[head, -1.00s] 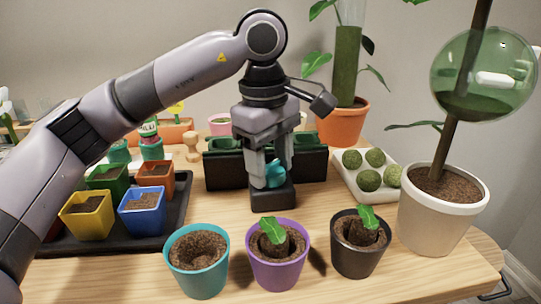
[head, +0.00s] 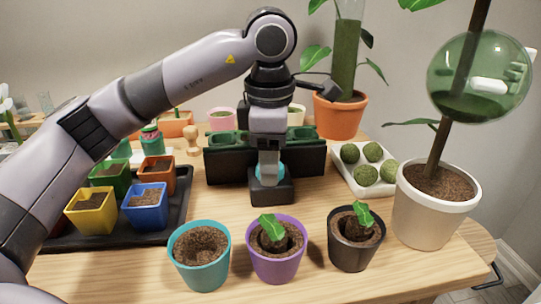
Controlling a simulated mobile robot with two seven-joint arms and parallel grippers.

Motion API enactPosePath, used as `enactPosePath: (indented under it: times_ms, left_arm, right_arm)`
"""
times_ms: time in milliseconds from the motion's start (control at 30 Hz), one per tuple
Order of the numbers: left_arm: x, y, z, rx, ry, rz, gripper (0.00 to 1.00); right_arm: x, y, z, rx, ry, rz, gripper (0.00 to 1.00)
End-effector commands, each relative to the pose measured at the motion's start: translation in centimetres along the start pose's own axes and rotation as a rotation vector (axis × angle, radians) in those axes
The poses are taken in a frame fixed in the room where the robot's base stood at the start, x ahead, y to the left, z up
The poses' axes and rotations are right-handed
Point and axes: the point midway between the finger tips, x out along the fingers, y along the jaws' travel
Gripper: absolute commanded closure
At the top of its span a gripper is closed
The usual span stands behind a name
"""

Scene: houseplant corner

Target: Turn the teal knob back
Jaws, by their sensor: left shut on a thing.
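The teal knob (head: 256,171) sits on a small black block (head: 270,190) in front of a dark planter box. My left gripper (head: 269,172) points straight down over the block, its fingers shut on the knob. The near finger hides most of the knob, so only teal edges show on either side. My right gripper is not in view.
Teal (head: 200,256), purple (head: 277,250) and black (head: 356,238) pots stand along the front. Coloured square pots fill a black tray (head: 165,233) at left. The dark planter box (head: 226,168) is behind the knob block. Moss balls in a white tray (head: 345,178) and a tall white pot (head: 428,220) are at right.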

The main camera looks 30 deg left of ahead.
Motion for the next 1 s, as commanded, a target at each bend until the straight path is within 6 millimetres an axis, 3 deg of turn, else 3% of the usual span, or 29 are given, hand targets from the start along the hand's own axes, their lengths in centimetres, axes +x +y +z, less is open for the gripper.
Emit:
enactPosePath:
  times_ms: [533,567,633,1000]
  left_arm:
    - [0.19,-0.15,-0.01,-0.024,0.008,-0.005,0.79]
    - [0.19,-0.15,-0.01,-0.024,0.008,-0.005,0.46]
    - [0.19,-0.14,-0.01,-0.024,0.007,-0.005,0.25]
    - [0.05,0.13,-0.04,-0.03,0.003,0.003,0.25]
  right_arm:
    - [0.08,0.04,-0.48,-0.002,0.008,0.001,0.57]
    - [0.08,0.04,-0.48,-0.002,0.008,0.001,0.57]
    - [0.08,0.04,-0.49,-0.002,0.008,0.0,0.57]
    - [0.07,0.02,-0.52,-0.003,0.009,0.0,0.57]
